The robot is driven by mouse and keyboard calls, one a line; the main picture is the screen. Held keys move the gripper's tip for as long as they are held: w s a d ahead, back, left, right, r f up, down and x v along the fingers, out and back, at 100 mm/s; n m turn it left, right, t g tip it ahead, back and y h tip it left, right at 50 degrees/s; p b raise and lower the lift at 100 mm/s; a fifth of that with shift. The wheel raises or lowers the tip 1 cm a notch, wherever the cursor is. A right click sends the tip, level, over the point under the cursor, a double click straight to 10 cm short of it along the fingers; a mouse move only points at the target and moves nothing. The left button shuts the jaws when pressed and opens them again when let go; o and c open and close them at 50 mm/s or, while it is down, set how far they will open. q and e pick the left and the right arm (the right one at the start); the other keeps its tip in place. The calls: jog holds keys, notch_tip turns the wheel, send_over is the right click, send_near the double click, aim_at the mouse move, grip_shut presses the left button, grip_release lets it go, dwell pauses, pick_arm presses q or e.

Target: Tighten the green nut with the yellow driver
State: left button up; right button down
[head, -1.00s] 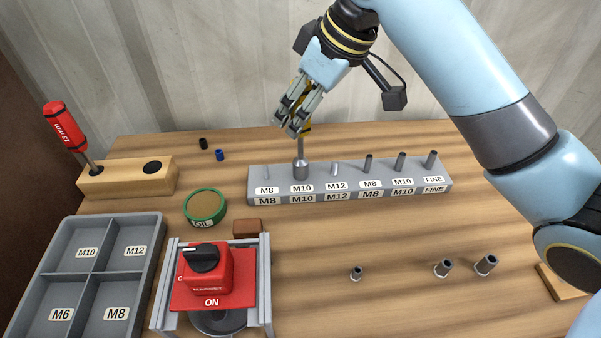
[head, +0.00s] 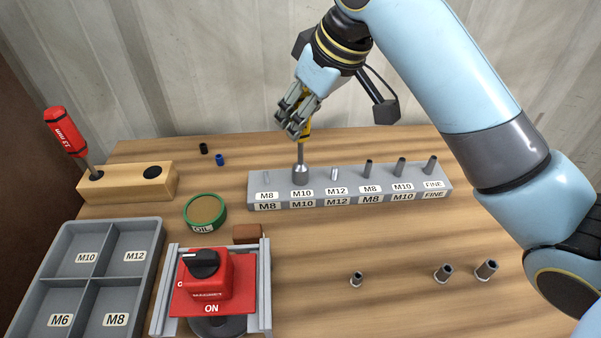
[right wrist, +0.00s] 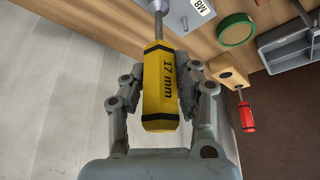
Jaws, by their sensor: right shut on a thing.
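My right gripper (head: 295,117) is shut on the yellow driver (head: 306,130), marked 17 mm in the right wrist view (right wrist: 160,92). The driver stands about upright, its shaft (head: 300,157) running down to a wide socket (head: 300,175) at the left M10 place on the grey stud rail (head: 350,185). No green nut shows; the socket covers that place, so what is under it is hidden. My left gripper is not in view.
A red driver (head: 65,133) stands in a wooden block (head: 120,183) at left. A grey sorting tray (head: 160,232), a red switch (head: 208,285) and a green oil tin (head: 205,212) are at front left. Several loose nuts (head: 357,279) lie front right.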

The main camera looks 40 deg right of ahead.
jog(key=shift+m, duration=0.4)
jog(key=c, duration=0.9)
grip_release()
jog(key=shift+c, duration=1.2)
jog(key=shift+d, duration=0.1)
